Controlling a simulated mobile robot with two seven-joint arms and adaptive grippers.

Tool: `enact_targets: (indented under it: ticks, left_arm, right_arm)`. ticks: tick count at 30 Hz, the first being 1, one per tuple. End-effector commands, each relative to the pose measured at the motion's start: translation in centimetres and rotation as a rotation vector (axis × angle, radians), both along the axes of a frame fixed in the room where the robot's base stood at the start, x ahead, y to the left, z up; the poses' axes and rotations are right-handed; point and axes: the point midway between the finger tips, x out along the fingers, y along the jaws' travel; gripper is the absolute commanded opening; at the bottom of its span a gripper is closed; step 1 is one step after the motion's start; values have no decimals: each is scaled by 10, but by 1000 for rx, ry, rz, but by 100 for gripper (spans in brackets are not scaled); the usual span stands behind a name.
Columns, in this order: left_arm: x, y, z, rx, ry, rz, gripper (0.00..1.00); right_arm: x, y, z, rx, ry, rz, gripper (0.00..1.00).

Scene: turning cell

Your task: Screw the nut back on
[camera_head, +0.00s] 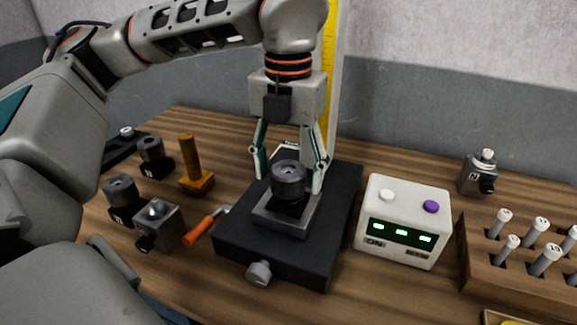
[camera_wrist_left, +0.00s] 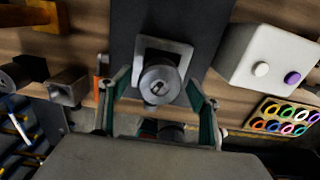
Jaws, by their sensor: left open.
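A dark grey round nut-like cylinder (camera_head: 289,174) sits upright on the holder in a grey square fixture (camera_head: 272,219) on a black base plate (camera_head: 245,242). In the left wrist view the round part (camera_wrist_left: 160,86) shows from above, with a slotted or holed centre. I cannot tell whether its thread is engaged. My left gripper (camera_head: 289,183) points down over the fixture, open, one finger on either side of the round part. The fingers look apart from it in the left wrist view (camera_wrist_left: 157,90). My right gripper is in neither view.
Left stand black blocks with round grey tops (camera_head: 121,190), a grey cube block (camera_head: 158,225), a wooden-handled tool (camera_head: 191,165) and an orange-handled wrench (camera_head: 206,226). Right are a white box with buttons and green lights (camera_head: 403,220), a grey-black device (camera_head: 477,175) and a wooden rack of pins (camera_head: 515,285).

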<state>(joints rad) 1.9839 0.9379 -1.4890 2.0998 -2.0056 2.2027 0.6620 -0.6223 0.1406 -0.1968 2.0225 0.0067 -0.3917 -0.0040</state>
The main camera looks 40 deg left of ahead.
Motion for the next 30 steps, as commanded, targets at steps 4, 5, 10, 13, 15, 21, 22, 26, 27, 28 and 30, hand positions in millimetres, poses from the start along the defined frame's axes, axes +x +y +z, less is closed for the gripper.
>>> enact_targets:
  ticks: [4,5,10,13,15,21,22,26,27,28,30]
  left_arm:
    - [0,0,0,0,0,0,36]
    - [0,0,0,0,1,0,29]
    - [0,0,0,0,1,-3,18]
    - [-1,0,3,1,-1,-55,18]
    - [-1,0,6,1,-2,-139,18]
    - [-1,0,7,1,-1,-422,18]
    - [-1,0,7,1,1,-463,18]
    - [-1,0,5,0,1,-595,18]
    - [-1,0,5,0,2,-636,18]
    - [-1,0,4,0,2,-666,18]
    - [-1,0,4,0,2,-728,18]
  right_arm:
    - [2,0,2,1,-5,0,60]
    - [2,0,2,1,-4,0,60]
    - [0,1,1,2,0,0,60]
    - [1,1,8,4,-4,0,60]
    - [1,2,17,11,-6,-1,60]
    - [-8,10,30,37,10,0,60]
    - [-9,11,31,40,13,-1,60]
    - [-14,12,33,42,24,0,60]
    - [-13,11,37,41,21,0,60]
    - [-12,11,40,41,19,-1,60]
    - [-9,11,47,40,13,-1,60]
